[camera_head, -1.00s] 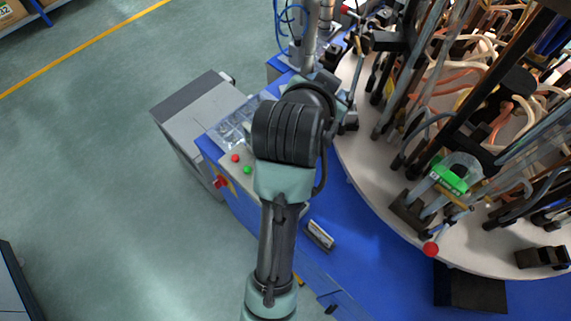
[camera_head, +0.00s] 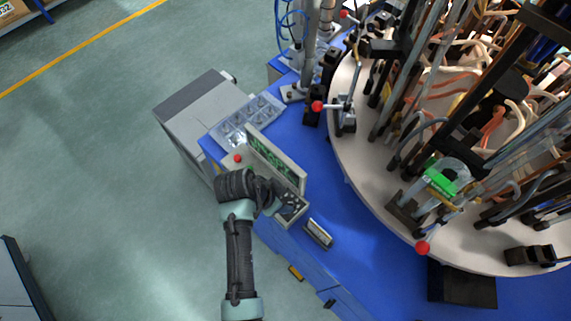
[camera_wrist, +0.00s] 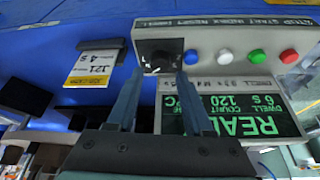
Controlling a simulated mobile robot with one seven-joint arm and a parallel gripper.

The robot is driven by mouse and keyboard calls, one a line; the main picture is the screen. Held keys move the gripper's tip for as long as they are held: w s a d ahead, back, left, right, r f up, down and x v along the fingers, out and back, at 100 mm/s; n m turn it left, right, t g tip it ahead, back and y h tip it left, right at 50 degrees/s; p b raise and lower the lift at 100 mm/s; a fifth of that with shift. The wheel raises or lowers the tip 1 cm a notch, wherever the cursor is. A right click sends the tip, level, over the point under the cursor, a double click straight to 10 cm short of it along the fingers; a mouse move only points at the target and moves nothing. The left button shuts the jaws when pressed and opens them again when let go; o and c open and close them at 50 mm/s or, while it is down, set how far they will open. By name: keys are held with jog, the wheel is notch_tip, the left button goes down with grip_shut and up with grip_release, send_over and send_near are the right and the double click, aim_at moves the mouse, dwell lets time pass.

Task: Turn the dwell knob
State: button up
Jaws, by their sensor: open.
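The dwell knob (camera_wrist: 160,54) is a black knob on the grey face of the control box, at the upper middle of the wrist view. My gripper (camera_wrist: 158,76) is open and empty. Its two blue fingers point at the knob, with the tips near its lower left and lower right edges in the picture; I cannot tell if they touch. The display (camera_wrist: 245,115), upside down with green text, shows "DWELL 6 S" and "COUNT 120". In the head view my gripper (camera_head: 272,197) is at the control box, beside the display (camera_head: 275,160), and the knob cannot be made out.
Blue, white, green and red buttons (camera_wrist: 225,57) sit in a row beside the knob. A yellow-and-white label card (camera_wrist: 91,67) stands nearby, also seen in the head view (camera_head: 319,233). A clear compartment tray (camera_head: 246,117) and the large round turntable (camera_head: 375,205) lie beyond.

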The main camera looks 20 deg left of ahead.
aim_at(287, 203)
jog(key=shift+x, duration=1.9)
grip_shut()
